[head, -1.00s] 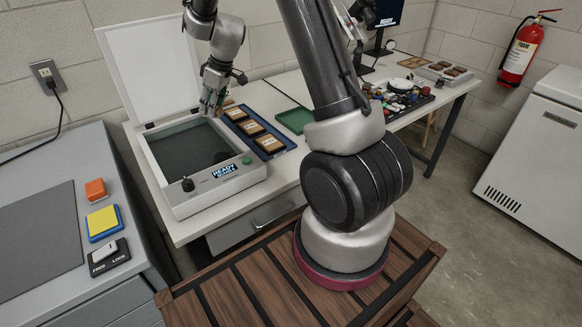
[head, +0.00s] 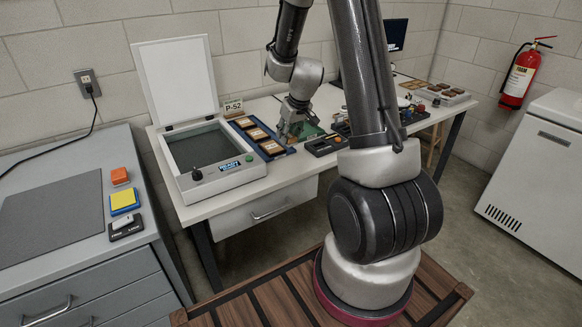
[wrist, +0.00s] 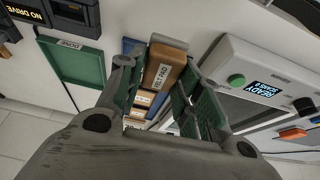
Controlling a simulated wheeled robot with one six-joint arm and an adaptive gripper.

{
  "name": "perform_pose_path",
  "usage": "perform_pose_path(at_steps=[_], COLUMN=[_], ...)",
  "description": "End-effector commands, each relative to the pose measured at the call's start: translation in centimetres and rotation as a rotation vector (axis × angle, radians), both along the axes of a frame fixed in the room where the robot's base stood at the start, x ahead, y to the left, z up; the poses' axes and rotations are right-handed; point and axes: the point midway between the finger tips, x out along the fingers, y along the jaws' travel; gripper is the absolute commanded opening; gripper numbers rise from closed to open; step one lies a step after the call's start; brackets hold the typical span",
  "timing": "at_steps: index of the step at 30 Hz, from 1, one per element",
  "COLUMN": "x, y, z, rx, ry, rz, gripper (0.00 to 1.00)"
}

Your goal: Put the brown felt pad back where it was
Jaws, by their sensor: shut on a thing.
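The brown felt pad (wrist: 164,67), a block with a white label, is between the green-lined fingers of my gripper (wrist: 160,95) in the wrist view. The gripper is shut on it. Past the pad lies the blue tray (wrist: 130,47) with label-bearing brown pieces (wrist: 142,101).
A flat scanner (head: 228,171) with a lit display and raised white lid (head: 177,80) stands left of the tray. A green tray marked DONE (wrist: 70,62) lies on the tray's other side. A dark box (head: 325,145) and a P-52 sign (head: 232,107) are close by.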

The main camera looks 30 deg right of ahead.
Motion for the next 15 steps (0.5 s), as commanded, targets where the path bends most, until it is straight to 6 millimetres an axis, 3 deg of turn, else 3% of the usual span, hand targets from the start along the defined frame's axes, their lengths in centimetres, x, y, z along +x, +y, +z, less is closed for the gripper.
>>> perform_pose_path(at_steps=[6, 15], x=[-0.1, -0.1], y=[0.0, -0.1], z=[-4.2, -7.8], rx=[0.005, 0.004], ry=[0.004, 0.004], rz=[-0.012, -0.011], gripper=[0.12, 0.12])
